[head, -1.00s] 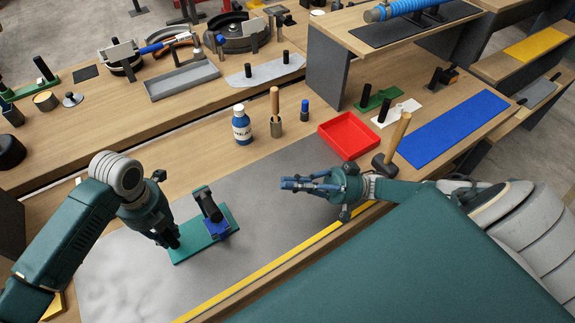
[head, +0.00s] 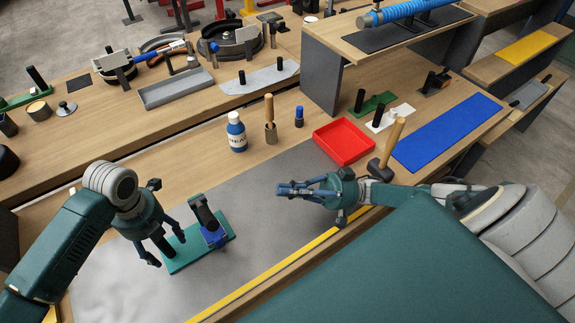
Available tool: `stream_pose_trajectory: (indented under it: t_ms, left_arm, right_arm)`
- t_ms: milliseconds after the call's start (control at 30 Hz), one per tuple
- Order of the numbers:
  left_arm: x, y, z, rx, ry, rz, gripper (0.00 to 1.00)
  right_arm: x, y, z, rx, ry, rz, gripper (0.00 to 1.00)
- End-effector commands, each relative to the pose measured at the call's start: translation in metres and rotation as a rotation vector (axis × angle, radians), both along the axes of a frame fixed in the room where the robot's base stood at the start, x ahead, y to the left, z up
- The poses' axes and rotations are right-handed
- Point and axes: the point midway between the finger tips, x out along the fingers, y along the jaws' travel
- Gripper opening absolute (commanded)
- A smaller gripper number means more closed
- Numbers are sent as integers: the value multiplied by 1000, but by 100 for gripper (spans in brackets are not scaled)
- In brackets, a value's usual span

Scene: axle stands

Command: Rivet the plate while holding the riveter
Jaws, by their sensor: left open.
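A teal plate (head: 186,256) lies flat on the grey mat at centre left. A black upright handle-like part (head: 203,211) with a blue block (head: 214,236) at its foot stands on it; whether this is the riveter I cannot tell. My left gripper (head: 166,247) is open at the plate's left end, its fingers spread; one finger is over or against the plate's edge, the other outside it. My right gripper (head: 284,189) points left above the mat, right of the plate and apart from it. Its bluish fingers lie close together; whether they hold anything is unclear.
Behind the mat (head: 281,218) stand a blue-white bottle (head: 236,133), a wood-handled tool (head: 270,120) and a small blue-black item (head: 299,117). A red tray (head: 343,142) and a mallet (head: 384,150) are near my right arm.

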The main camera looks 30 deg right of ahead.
Motion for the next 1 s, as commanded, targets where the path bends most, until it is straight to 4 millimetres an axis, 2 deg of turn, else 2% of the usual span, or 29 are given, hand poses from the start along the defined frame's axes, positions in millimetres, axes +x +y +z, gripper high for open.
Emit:
stream_pose_trajectory:
  t_ms: [300,433,567,800,1000]
  left_arm:
    - [0,0,0,0,0,0,74]
    - [1,0,8,-2,-3,0,74]
    - [1,0,30,-2,-4,-1,74]
    - [1,0,82,-1,-4,0,74]
    - [1,0,111,0,-2,1,74]
  right_arm:
    - [0,0,0,0,0,0,0]
    - [0,0,0,0,0,0,0]
    - [0,0,0,0,0,0,0]
    - [0,0,0,0,0,0,0]
    - [0,0,0,0,0,0,0]
